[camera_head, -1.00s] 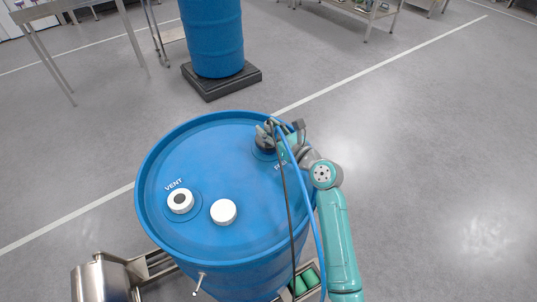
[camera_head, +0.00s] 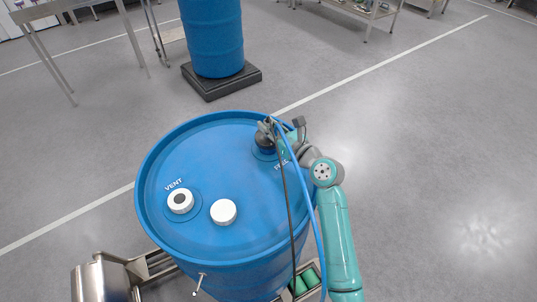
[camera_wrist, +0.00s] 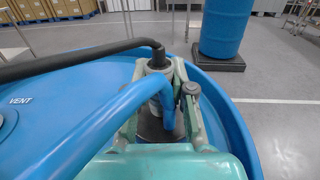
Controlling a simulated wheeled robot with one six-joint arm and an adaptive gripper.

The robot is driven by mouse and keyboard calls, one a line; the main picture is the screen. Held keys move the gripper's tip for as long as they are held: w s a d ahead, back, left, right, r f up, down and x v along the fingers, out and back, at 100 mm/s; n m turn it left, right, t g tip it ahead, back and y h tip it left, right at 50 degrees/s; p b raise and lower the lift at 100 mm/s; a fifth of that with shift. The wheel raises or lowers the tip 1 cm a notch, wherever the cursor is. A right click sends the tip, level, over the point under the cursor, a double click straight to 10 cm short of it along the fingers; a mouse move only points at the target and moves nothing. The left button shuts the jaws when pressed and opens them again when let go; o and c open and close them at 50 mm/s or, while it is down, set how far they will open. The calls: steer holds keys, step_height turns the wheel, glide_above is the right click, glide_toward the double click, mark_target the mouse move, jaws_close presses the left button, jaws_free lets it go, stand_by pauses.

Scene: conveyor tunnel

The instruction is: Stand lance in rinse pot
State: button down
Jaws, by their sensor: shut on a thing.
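My gripper (camera_head: 269,132) is shut on the lance (camera_wrist: 157,68), a grey cylindrical head with a black hose joined at its top. In the wrist view the fingers (camera_wrist: 155,95) press on both sides of it, and it looks upright. The gripper is at the far right of the blue drum's lid, at the port beside a partly hidden label. The lance's lower part is hidden, so I cannot tell how deep it sits in that port. The rinse pot, apparently the steel cylinder (camera_head: 100,281), stands at the lower left beside the drum, cut off by the frame.
The blue drum (camera_head: 225,135) has a VENT fitting (camera_head: 180,201) and a white cap (camera_head: 223,212) on its lid. A blue hose (camera_head: 303,190) and a black hose (camera_head: 287,195) hang along my arm. Another drum (camera_head: 213,40) stands behind; the floor at right is clear.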

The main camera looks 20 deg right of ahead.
steer(key=shift+r, duration=1.1)
step_height(320, 180, up, 22)
stand_by(1.7)
step_height(320, 180, up, 8)
steer(key=shift+f, duration=0.25)
stand_by(0.7)
steer(key=shift+a, duration=0.15)
stand_by(0.5)
